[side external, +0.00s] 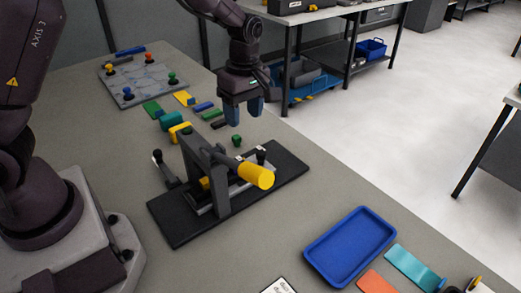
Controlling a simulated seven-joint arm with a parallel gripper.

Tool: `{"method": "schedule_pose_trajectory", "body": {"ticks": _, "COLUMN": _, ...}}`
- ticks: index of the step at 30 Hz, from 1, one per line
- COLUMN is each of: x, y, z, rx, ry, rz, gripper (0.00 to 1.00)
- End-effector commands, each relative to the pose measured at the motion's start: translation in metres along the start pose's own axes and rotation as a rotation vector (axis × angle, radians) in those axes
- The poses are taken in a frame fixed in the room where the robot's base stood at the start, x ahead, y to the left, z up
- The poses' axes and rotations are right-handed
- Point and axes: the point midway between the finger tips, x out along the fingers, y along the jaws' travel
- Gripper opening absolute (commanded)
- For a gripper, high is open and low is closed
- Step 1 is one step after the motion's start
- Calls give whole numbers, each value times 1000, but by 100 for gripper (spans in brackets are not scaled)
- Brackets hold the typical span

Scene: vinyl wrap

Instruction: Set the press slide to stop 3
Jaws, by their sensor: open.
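The press stands on a black base plate (275,180) in the middle of the table. It has a dark grey upright frame (220,195) and an arm ending in a thick yellow handle (257,176) that points right. A pale-edged slide rail (236,193) runs low through the frame, partly hidden by it. A small black knob with a light mark (261,153) stands at the rail's right end. I cannot read any stop numbers. My gripper (243,118), with blue fingers, hangs above the table behind the press. It is open, with nothing seen between its fingers.
A black-knobbed lever (158,157) stands left of the press. A grey pegboard (138,82) is at back left. A blue tray (350,245) and coloured plates lie at front right.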

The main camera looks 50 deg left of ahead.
Motion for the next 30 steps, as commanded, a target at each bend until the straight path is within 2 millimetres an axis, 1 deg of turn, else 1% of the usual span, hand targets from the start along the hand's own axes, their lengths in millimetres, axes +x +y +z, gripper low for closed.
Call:
{"method": "schedule_pose_trajectory", "body": {"ticks": 1, "x": 10, "y": 12, "z": -1, "rx": -149, "ry": 15, "rz": -1, "gripper": 52}}
{"method": "schedule_pose_trajectory", "body": {"ticks": 3, "x": 15, "y": 26, "z": -3, "rx": -363, "ry": 22, "rz": 11, "gripper": 52}}
{"method": "schedule_pose_trajectory", "body": {"ticks": 6, "x": 11, "y": 42, "z": -4, "rx": -635, "ry": 8, "rz": 45, "gripper": 52}}
{"method": "schedule_pose_trajectory", "body": {"ticks": 9, "x": 3, "y": 50, "z": -1, "rx": -836, "ry": -21, "rz": 67, "gripper": 52}}
{"method": "schedule_pose_trajectory", "body": {"ticks": 12, "x": 3, "y": 49, "z": 0, "rx": -968, "ry": -31, "rz": 63, "gripper": 52}}
{"method": "schedule_pose_trajectory", "body": {"ticks": 17, "x": 8, "y": 49, "z": 0, "rx": -1045, "ry": -32, "rz": 60, "gripper": 52}}
{"method": "schedule_pose_trajectory", "body": {"ticks": 20, "x": 19, "y": 49, "z": -1, "rx": -1047, "ry": -30, "rz": 58, "gripper": 52}}
{"method": "schedule_pose_trajectory", "body": {"ticks": 23, "x": 36, "y": 50, "z": -1, "rx": -1045, "ry": -28, "rz": 57, "gripper": 52}}
{"method": "schedule_pose_trajectory", "body": {"ticks": 30, "x": 87, "y": 53, "z": -1, "rx": -1044, "ry": -30, "rz": 59, "gripper": 52}}
